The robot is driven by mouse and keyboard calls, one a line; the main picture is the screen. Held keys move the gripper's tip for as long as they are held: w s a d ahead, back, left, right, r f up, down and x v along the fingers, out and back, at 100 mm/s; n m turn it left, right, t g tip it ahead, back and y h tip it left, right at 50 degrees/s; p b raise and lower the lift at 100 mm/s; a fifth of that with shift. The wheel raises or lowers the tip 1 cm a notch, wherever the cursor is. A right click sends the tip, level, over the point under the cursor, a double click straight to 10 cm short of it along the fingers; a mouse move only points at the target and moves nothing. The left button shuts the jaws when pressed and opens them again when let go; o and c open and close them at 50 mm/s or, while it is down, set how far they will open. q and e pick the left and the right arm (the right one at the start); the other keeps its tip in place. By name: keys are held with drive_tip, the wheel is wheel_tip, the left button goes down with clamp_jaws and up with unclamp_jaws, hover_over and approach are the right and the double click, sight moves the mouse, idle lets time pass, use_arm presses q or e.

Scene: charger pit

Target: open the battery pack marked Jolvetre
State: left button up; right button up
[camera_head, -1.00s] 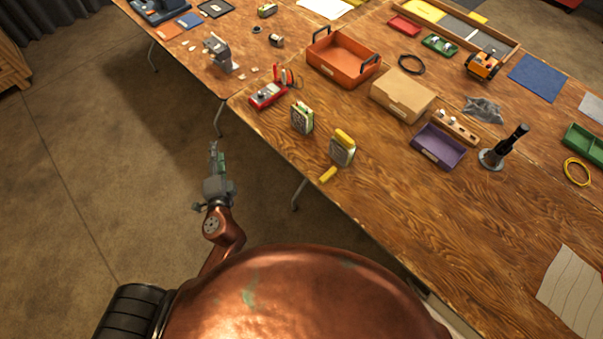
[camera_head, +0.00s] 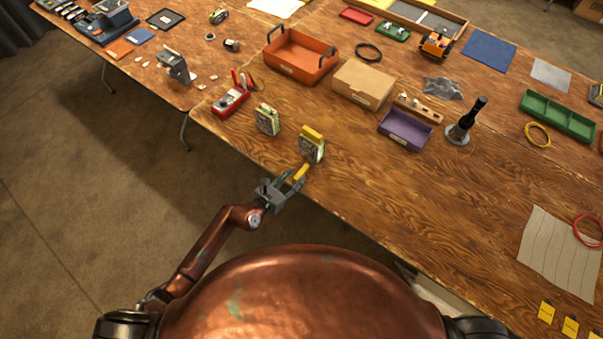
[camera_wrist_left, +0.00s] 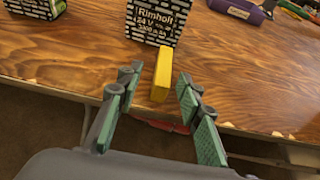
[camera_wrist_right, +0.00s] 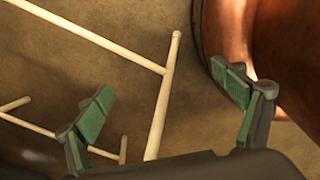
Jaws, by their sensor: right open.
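A black-and-white battery pack with a yellow top (camera_head: 312,148) stands near the table's front edge. In the left wrist view the pack (camera_wrist_left: 155,20) reads Rimholt. A yellow bar (camera_wrist_left: 162,75) juts from its front towards me; whether it is joined to the pack I cannot tell. My left gripper (camera_head: 291,179) is open, its fingers either side of the bar's near end and apart from it. A second pack (camera_head: 267,120) stands to the left, its label unreadable. No Jolvetre marking is legible. My right gripper (camera_wrist_right: 175,105) is open and empty over the floor.
A red meter (camera_head: 230,101) stands left of the second pack. An orange tray (camera_head: 300,75), a cardboard box (camera_head: 363,85), a purple bin (camera_head: 405,129) and a black upright tool (camera_head: 466,122) stand behind and to the right.

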sight(298, 175)
use_arm(q)
drive_tip(key=b+x, duration=0.1)
drive_tip(key=x, duration=0.3)
drive_tip(key=shift+w+d, duration=0.25)
drive_tip(key=shift+d, duration=0.15)
drive_tip(key=shift+r, duration=0.1)
drive_tip(key=shift+c, duration=0.4)
drive_tip(key=c, duration=0.8)
drive_tip(key=shift+c, duration=0.2)
